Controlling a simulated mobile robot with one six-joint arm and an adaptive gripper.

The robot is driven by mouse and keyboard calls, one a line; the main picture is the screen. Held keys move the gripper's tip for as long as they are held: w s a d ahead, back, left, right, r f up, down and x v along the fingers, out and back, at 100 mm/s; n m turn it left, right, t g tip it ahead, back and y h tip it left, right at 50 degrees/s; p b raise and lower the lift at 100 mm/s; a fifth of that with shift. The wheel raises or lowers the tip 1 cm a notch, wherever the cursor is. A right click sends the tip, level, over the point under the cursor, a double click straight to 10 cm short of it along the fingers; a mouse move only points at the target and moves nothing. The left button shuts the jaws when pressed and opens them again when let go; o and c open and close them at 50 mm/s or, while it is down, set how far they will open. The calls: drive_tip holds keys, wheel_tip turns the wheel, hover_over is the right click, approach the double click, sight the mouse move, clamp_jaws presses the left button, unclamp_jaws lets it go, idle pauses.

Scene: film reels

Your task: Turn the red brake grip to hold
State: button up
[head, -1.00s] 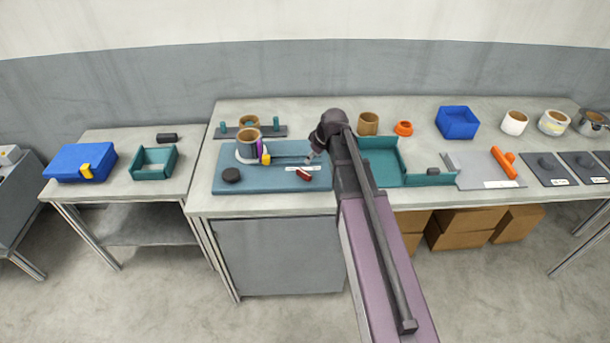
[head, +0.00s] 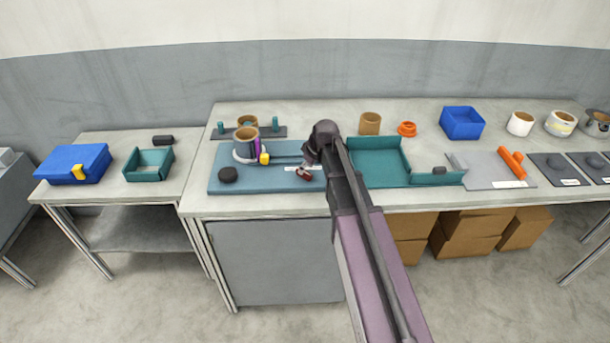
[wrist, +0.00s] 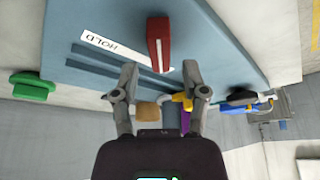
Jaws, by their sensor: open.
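The red brake grip (wrist: 158,42) sits on the blue base plate (wrist: 215,45), beside a white strip lettered HOLD (wrist: 112,47). In the wrist view the grip carries a pale line and points toward my gripper (wrist: 160,75). My gripper is open; its two fingers stand either side of the grip's near end, apart from it as far as I can tell. In the head view the red grip (head: 303,174) lies at the plate's right part, close to my gripper (head: 310,164), whose fingers are hard to make out there.
A brown reel in a pale holder (head: 245,142), with a yellow part (head: 265,158), stands on the plate's left. A black knob (head: 228,174) is at its front left. A teal tray (head: 380,165) lies right of my arm.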

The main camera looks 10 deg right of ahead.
drive_tip(key=shift+b+x, duration=0.7)
drive_tip(key=shift+x, duration=0.35)
drive_tip(key=shift+c, duration=0.2)
clamp_jaws()
